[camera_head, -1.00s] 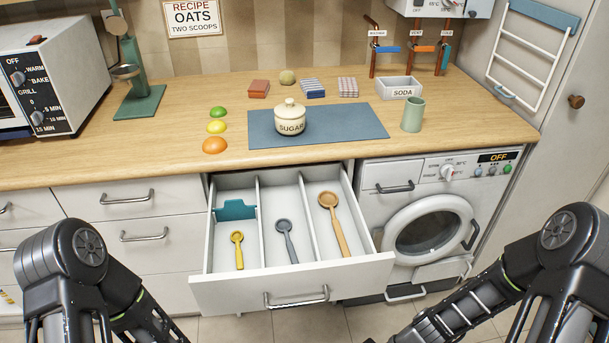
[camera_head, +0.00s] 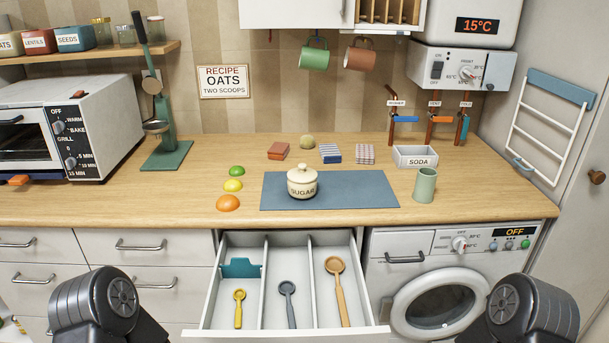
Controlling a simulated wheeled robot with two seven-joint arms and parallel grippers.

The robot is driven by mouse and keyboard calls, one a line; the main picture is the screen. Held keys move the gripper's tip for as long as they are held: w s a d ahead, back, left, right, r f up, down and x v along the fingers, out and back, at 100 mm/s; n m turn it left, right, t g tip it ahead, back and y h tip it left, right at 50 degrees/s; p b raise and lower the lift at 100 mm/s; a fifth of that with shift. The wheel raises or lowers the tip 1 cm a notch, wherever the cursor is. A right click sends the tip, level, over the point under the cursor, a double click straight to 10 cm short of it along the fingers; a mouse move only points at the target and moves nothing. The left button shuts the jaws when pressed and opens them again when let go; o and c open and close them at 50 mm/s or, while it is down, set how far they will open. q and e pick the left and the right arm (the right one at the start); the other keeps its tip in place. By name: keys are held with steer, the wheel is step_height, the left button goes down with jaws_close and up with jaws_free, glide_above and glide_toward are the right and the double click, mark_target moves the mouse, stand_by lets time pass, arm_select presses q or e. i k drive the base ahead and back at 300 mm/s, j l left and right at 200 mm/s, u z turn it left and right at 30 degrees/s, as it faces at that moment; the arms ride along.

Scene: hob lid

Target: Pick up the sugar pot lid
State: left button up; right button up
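The cream sugar pot (camera_head: 302,187) stands upright on the blue mat (camera_head: 370,193) on the wooden worktop. Its label reads SUGAR. The round cream lid (camera_head: 302,173), with a small knob on top, sits on the pot. Parts of my two arms show at the bottom left and bottom right corners. Both grippers are out of the picture, and nothing of mine is near the pot.
An open drawer (camera_head: 219,307) with a yellow, a grey and a wooden spoon juts out below the worktop. A green cup (camera_head: 425,186) and a SODA box (camera_head: 415,157) stand right of the pot. Three coloured domes (camera_head: 233,185) sit left of the mat.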

mark_target(302, 174)
steer(key=i+l, duration=0.15)
steer(key=l, duration=0.5)
steer(key=i+l+u, duration=0.15)
steer(key=l, duration=0.5)
steer(key=i+l, duration=0.1)
steer(key=l, duration=0.5)
steer(key=i+l+u, duration=0.15)
steer(key=l, duration=0.55)
